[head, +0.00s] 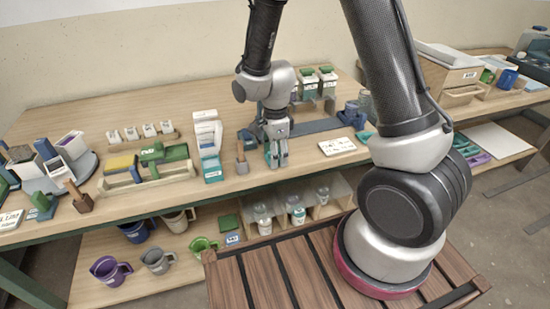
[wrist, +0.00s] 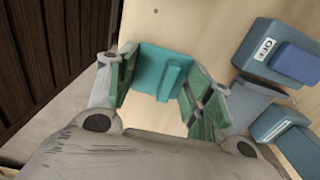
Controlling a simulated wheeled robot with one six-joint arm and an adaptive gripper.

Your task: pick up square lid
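A teal square lid with a raised bar handle (wrist: 160,72) lies between the fingers of my gripper (wrist: 163,95) in the wrist view. The fingers have green inner pads and stand apart on either side of the lid. The pads look close to its edges, but I cannot see a firm grip. In the head view my gripper (head: 277,160) points down at the front edge of the workbench, and a bit of teal shows beside its fingers. Most of the lid is hidden there.
Blue-grey labelled blocks (wrist: 277,52) lie close to the right of my gripper in the wrist view. In the head view, a wooden-handled tool (head: 242,160) and a white-and-teal carton (head: 209,145) stand left, and a white labelled plate (head: 337,147) lies right.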

